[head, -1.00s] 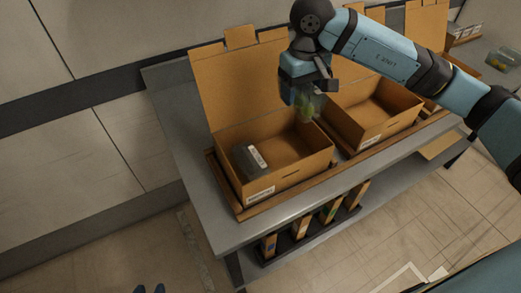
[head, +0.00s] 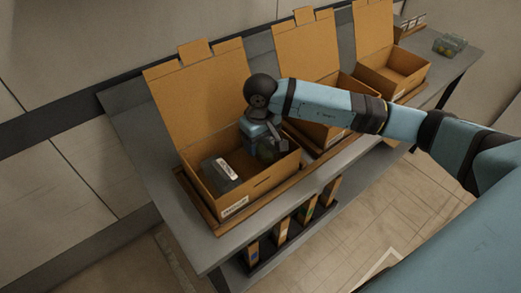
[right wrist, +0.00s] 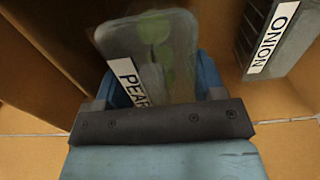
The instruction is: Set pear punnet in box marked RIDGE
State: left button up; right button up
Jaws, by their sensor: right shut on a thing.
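My right gripper (head: 266,148) is shut on the pear punnet and is low in the right part of the leftmost open cardboard box (head: 268,182). The pear punnet (right wrist: 150,48) is clear with green fruit inside and a white label reading PEAR, partly cut off by the gripper. In the head view the gripper mostly hides it. I cannot tell whether it touches the box floor. A white label (head: 234,208) is on the box's front, too small to read. My left gripper is not in view.
A dark punnet labelled ONION (right wrist: 282,38) lies in the same box, left of my gripper in the head view. Two more open boxes, a middle one (head: 305,50) and a right one (head: 388,85), stand along the grey table. A clear punnet (head: 449,44) sits at the far right.

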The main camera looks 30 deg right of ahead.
notch_tip(320, 180, down, 4)
jog(key=shift+f+b, duration=0.25)
jog(key=shift+b, duration=0.05)
jog(key=o, duration=0.9)
jog(key=shift+r, duration=0.15)
jog(key=shift+r+p, duration=0.1)
jog(key=shift+p, duration=0.2)
jog(key=shift+r+p, duration=0.25)
jog(key=shift+p, duration=0.05)
notch_tip(320, 180, up, 11)
jog(key=shift+f+b, duration=0.2)
jog(key=shift+b, duration=0.55)
jog(key=shift+r, duration=0.55)
